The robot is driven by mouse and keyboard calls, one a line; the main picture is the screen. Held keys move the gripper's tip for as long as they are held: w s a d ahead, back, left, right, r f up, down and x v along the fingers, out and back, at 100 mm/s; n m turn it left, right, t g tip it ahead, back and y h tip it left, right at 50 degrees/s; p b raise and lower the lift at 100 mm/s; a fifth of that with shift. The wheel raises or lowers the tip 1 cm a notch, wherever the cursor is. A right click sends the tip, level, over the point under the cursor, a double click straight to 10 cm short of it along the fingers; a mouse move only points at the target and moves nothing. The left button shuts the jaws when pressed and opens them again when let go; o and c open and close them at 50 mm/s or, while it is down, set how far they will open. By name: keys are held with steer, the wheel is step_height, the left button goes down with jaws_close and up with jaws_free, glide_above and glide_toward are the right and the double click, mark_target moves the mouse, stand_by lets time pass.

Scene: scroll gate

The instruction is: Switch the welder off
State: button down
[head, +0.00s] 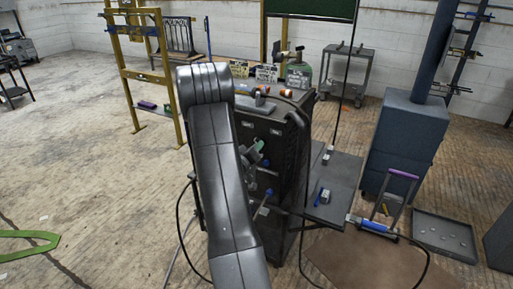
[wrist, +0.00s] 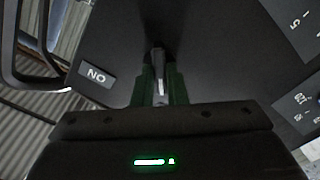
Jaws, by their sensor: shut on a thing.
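The welder (head: 283,125) is a dark upright cabinet in the middle of the head view, partly hidden behind my arm. In the wrist view its dark panel (wrist: 215,45) fills much of the picture, with an ON label (wrist: 96,75), seen upside down, left of my gripper. My gripper (wrist: 159,88) has dark green fingers, shut on a small grey switch lever (wrist: 158,60) that stands out between them. The lever's base is partly hidden by the fingers. No OFF label is readable in the wrist view.
A dark side shelf (head: 335,185) juts from the welder's right, with small items on it. Cables hang around the cabinet. A blue-grey column (head: 405,140) and a low tray (head: 444,234) stand to the right. A yellow frame (head: 125,70) stands at left; the left floor is mostly clear.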

steer(key=c, duration=1.5)
jaws_free()
steer(key=shift+o, duration=0.2)
steer(key=b+v, duration=0.1)
steer(key=v, duration=1.3)
steer(key=x, duration=1.4)
steer(key=shift+p, duration=0.45)
steer(key=shift+s, duration=0.1)
